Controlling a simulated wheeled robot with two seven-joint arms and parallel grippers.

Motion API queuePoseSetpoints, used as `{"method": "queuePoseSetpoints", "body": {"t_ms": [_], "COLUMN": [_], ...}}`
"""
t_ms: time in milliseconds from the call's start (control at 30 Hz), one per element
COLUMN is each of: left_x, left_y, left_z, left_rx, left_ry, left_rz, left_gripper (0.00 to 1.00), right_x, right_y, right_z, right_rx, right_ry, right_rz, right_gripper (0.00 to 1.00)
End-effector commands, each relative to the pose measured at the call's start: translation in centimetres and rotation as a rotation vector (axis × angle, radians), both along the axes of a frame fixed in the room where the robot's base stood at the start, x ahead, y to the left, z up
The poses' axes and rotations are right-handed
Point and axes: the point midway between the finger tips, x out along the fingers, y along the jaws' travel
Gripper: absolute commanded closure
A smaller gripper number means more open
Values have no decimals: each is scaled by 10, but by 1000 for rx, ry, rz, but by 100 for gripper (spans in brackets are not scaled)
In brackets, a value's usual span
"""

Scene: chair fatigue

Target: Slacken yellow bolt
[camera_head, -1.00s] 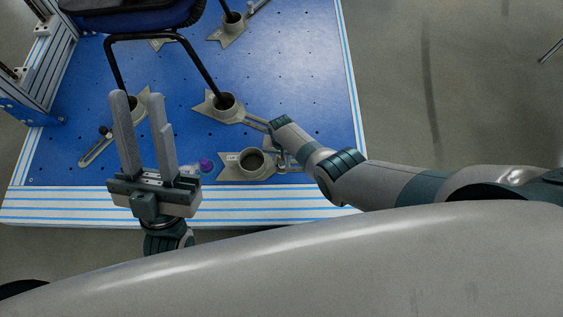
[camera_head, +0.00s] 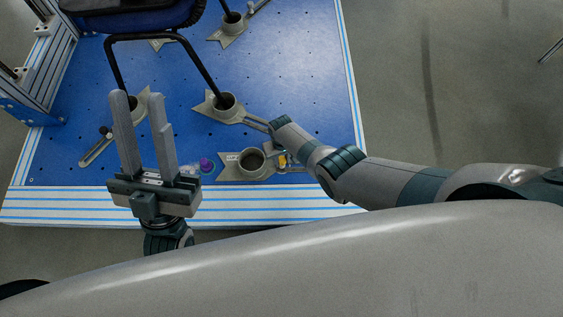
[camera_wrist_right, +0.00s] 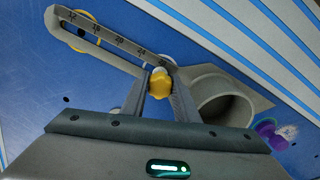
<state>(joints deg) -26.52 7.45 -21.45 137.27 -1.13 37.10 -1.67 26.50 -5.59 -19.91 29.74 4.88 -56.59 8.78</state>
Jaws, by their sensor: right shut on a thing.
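The yellow bolt (camera_wrist_right: 160,82) is in the right wrist view, between the fingertips of my right gripper (camera_wrist_right: 160,88), which is shut on it. It sits at the end of a slotted, numbered bar (camera_wrist_right: 110,37) beside a grey round socket (camera_wrist_right: 222,103). In the head view the yellow bolt (camera_head: 283,160) shows just right of the front socket (camera_head: 250,162); my right fingers are mostly hidden by my arm there. My left gripper (camera_head: 140,98) is open and empty, pointing up over the left part of the platform.
A chair with black legs (camera_head: 203,66) stands in other sockets on the blue platform (camera_head: 185,85). A small purple-topped object (camera_head: 206,164) lies left of the front socket. A metal frame (camera_head: 50,65) stands at the left. Grey floor is clear at the right.

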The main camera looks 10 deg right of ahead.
Motion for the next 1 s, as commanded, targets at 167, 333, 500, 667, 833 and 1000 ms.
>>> {"method": "queuePoseSetpoints", "body": {"t_ms": [167,333,500,667,833,1000], "left_x": [0,0,0,0,0,0], "left_y": [0,0,0,0,0,0], "left_z": [0,0,0,0,0,0], "left_rx": [0,0,0,0,0,0], "left_ry": [0,0,0,0,0,0], "left_rz": [0,0,0,0,0,0], "left_gripper": [69,69,69,69,69,69], "right_x": [0,0,0,0,1,1], "right_y": [-1,-1,-1,-1,-1,-1], "right_z": [0,0,0,0,0,0], "right_rx": [-2,-1,-2,-2,-3,-1], "right_ry": [0,0,0,-1,-1,-2], "right_rz": [144,174,173,219,368,498], "right_gripper": [96,96,96,96,96,96]}}
